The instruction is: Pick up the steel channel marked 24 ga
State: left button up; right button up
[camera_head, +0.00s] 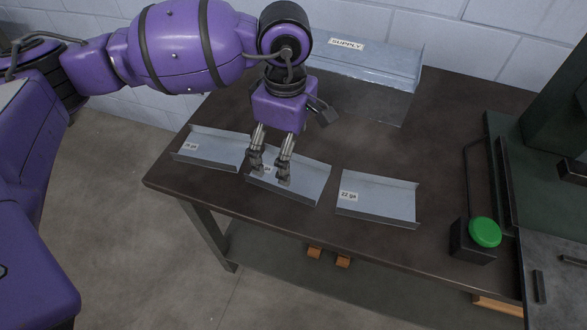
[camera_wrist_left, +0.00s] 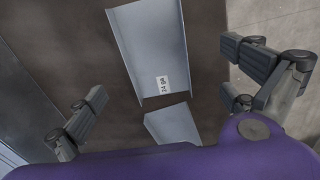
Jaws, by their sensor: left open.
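The steel channel marked 24 ga (camera_head: 311,186) lies in the middle of a row of three on the dark table, its label partly hidden in the head view. In the left wrist view its label reads 24 ga and the channel (camera_wrist_left: 152,45) lies between my spread fingers. My left gripper (camera_head: 270,172) is open and empty, pointing down over the left part of this channel. I cannot tell its exact height above it. My right gripper is not in view.
A channel (camera_head: 212,150) with a hard-to-read label lies left of it, and one marked 22 ga (camera_head: 377,200) lies right. A SUPPLY bin (camera_head: 365,98) stands behind. A green button (camera_head: 485,232) and a dark green machine (camera_head: 545,140) are at right.

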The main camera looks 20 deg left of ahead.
aim_at(309, 177)
pick_arm(q)
jog(key=shift+s+f, duration=0.1)
jog(key=shift+f, duration=0.5)
jog(key=f, duration=0.4)
jog(key=w+f, duration=0.1)
jog(key=f, duration=0.1)
jog(key=shift+p, duration=0.35)
jog(key=shift+r, duration=0.1)
jog(key=c, duration=1.3)
jog(key=shift+c, duration=0.2)
